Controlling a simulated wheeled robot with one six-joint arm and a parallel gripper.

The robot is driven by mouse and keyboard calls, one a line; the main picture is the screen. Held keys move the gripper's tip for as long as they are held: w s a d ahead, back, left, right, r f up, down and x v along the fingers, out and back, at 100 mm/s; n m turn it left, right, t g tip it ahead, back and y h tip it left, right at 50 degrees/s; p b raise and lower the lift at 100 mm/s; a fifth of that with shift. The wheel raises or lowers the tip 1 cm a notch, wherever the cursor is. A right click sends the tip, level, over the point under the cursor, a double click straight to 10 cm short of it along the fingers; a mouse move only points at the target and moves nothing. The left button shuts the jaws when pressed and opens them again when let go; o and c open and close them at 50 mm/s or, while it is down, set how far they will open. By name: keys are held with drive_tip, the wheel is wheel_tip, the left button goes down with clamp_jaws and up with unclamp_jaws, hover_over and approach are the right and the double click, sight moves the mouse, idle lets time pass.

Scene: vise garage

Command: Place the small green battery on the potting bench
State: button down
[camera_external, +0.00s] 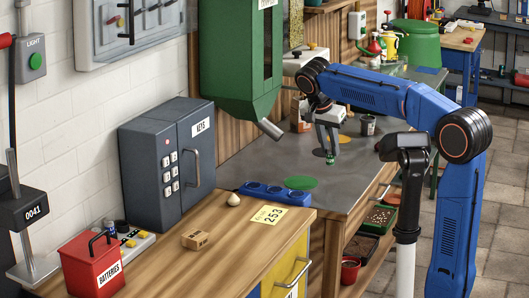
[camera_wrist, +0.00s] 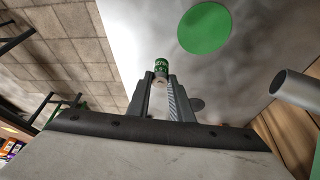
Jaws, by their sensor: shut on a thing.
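The small green battery (camera_external: 331,159) is between the fingertips of my gripper (camera_external: 329,150), over the grey top of the potting bench (camera_external: 255,155). In the wrist view the battery (camera_wrist: 160,67) shows at the tips of the closed fingers of my gripper (camera_wrist: 160,82), with its green side visible. I cannot tell whether the battery touches the bench top. A flat green disc (camera_external: 300,182) lies on the bench nearer the external camera, and it also shows in the wrist view (camera_wrist: 205,28).
A yellow disc (camera_external: 343,139) and a dark disc (camera_wrist: 196,104) lie close to my gripper. A dark cup (camera_external: 368,125) stands to its right. The green hopper's spout (camera_external: 270,128) hangs at the left. A blue battery holder (camera_external: 266,190) sits at the bench's near edge.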

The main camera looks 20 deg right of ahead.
sight(328, 161)
drive_tip(key=shift+f, duration=3.05)
drive_tip(key=shift+f, duration=0.15)
drive_tip(key=c, duration=1.6)
unclamp_jaws()
drive_tip(key=v, duration=1.2)
drive_tip(key=s+d+f+n+y, duration=0.2)
drive_tip(key=s+d+f+n, duration=0.3)
drive_tip(key=s+d+f, duration=0.55)
drive_tip(key=s+d+f+n, duration=0.2)
drive_tip(key=s+f, duration=0.3)
drive_tip(key=s+d+f+n+t+y, duration=0.1)
drive_tip(key=s+d+f+n, duration=0.1)
drive_tip(key=s+f, duration=0.3)
drive_tip(key=s+d+f+n+t, duration=0.1)
drive_tip(key=s+d+f, duration=0.1)
drive_tip(key=s+f, duration=0.3)
drive_tip(key=shift+s+d+f+n+y, duration=0.15)
drive_tip(key=shift+s+f+n+y, duration=0.2)
drive_tip(key=shift+s, duration=0.35)
